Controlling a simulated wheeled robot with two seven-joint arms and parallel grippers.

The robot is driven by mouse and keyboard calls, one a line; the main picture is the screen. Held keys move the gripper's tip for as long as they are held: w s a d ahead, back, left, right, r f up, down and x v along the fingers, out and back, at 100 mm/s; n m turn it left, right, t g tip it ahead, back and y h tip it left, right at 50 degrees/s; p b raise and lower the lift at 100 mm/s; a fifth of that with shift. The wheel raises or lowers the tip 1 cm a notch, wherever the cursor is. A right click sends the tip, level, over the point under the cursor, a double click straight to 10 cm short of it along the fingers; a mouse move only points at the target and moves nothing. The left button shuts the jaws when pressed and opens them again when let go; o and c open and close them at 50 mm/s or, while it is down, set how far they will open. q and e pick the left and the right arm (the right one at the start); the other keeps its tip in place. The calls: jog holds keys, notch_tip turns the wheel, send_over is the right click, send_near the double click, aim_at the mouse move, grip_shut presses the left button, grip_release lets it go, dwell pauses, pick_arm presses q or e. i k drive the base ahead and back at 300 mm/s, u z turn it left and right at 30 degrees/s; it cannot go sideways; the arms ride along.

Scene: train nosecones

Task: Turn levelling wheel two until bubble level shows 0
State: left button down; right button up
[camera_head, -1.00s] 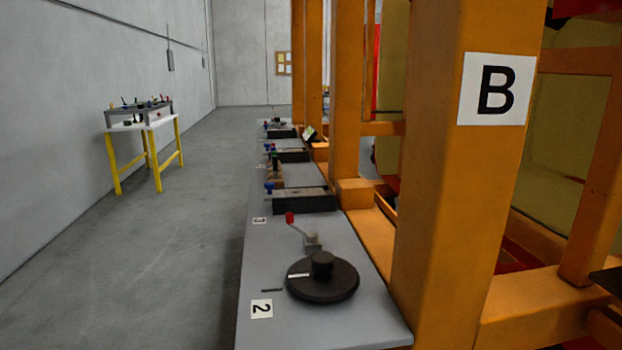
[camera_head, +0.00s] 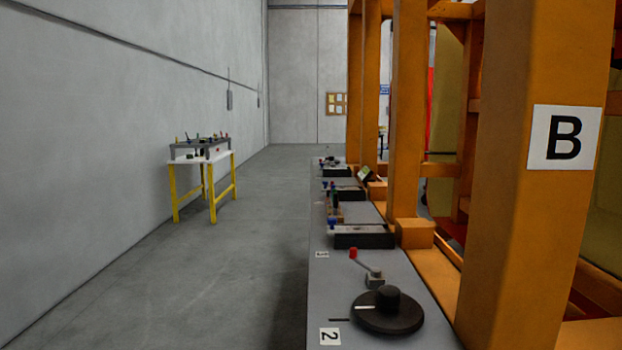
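Levelling wheel two (camera_head: 402,318) is a black disc with a black centre knob and a white mark on its left side. It lies on the grey bench top, beside a label "2" (camera_head: 330,337) and a short dark line on the bench. A small lever with a red knob (camera_head: 353,253) on a grey block stands just behind the wheel. A small tilted device with a dark, greenish face (camera_head: 367,175) sits farther back; I cannot tell if it is the bubble level, and no reading is legible. Neither of my grippers is in view.
The grey bench (camera_head: 335,285) runs away from me with several dark fixtures on it. An orange frame post with a "B" sign (camera_head: 564,137) stands at the right. A yellow-legged table (camera_head: 203,160) is by the left wall. The floor between is clear.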

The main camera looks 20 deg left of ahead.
aim_at(386, 310)
jog(key=u, duration=3.7)
jog(key=i, duration=0.15)
jog(key=z, duration=1.9)
jog(key=i, duration=1.95)
jog(key=z, duration=1.05)
jog(key=i, duration=1)
jog(key=z, duration=1.1)
jog(key=k, duration=0.5)
jog(key=z, duration=0.25)
